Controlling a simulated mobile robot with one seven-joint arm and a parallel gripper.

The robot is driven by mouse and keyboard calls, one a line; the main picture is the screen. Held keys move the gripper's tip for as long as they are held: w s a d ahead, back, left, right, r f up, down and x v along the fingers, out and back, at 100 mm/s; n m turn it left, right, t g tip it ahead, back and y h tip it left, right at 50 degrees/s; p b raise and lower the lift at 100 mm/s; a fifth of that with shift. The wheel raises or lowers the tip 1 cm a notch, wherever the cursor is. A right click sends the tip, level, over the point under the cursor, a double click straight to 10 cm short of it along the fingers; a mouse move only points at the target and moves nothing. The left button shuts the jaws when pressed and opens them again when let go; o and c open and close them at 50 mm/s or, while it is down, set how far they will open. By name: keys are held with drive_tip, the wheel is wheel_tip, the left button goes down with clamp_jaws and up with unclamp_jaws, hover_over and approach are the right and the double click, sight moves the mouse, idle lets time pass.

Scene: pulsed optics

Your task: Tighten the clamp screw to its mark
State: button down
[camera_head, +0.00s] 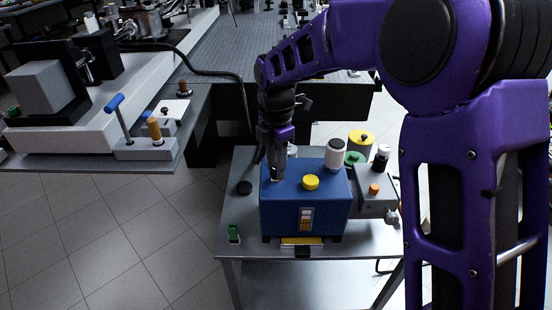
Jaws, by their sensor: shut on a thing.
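My gripper (277,172) points down at the left end of the top of a blue box (280,212). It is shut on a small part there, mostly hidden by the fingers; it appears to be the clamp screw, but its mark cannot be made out. A yellow round knob (311,182) sits on the box top, to the right of my gripper and apart from it. The box front has a small panel (306,219) with a pale and orange strip.
The box stands on a grey metal cart (236,209). A white-bodied cylinder (335,154), a yellow-topped spool (361,141) and a grey unit with an orange button (374,189) crowd its right. A black puck (244,187) and a green switch (234,233) are on the left. A bench (90,162) stands further left.

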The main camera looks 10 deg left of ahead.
drive_tip(key=m+p, duration=0.2)
drive_tip(key=m, duration=0.4)
drive_tip(key=shift+r, duration=0.1)
drive_tip(key=m+p, duration=0.1)
drive_tip(key=m, duration=0.6)
drive_tip(key=shift+m, duration=0.4)
drive_tip(key=m+p, duration=0.1)
drive_tip(key=m, duration=1.2)
drive_tip(key=shift+m+p, duration=0.4)
drive_tip(key=c, duration=0.5)
unclamp_jaws()
drive_tip(key=shift+c, duration=0.2)
